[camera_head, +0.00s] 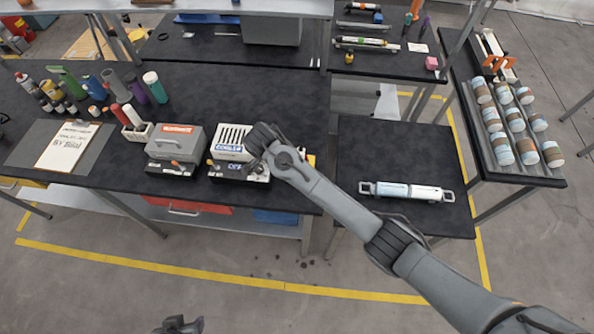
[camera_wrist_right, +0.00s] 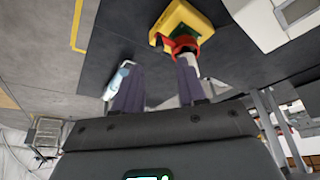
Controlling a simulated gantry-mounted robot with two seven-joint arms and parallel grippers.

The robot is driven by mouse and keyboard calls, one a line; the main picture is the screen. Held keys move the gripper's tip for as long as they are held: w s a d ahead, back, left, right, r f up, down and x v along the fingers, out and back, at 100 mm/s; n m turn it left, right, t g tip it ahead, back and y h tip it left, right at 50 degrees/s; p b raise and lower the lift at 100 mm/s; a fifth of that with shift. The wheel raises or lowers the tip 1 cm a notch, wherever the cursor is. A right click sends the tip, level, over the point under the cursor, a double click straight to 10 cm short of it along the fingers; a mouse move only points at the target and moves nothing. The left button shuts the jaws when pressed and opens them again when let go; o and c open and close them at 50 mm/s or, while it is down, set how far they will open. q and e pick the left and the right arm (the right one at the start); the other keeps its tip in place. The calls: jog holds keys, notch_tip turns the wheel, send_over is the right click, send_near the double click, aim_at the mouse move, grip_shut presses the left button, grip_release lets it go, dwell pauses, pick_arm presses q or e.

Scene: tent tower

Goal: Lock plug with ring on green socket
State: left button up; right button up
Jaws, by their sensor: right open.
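In the right wrist view, a yellow block (camera_wrist_right: 178,22) carries a green socket (camera_wrist_right: 186,28). A red ring (camera_wrist_right: 183,45) sits at the socket, and a white plug (camera_wrist_right: 190,60) extends from it toward my right gripper (camera_wrist_right: 158,75). That gripper is open; its right finger overlaps the plug in the picture, and contact is unclear. In the head view my right gripper (camera_head: 258,140) is over the bench's front right part, its fingers hidden by the arm. Only a sliver of the yellow block (camera_head: 311,160) shows there. My left gripper (camera_head: 180,325) shows partly at the bottom edge.
A white COOLER box (camera_head: 232,140) and a grey box (camera_head: 176,143) stand left of my right gripper. A white cylinder (camera_head: 408,191) lies on the right-hand table (camera_head: 385,145). Bottles stand at the far left, and a rack of cans (camera_head: 515,125) is at the right.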

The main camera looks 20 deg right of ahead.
jog(key=x, duration=0.8)
jog(key=shift+s, duration=0.1)
grip_shut()
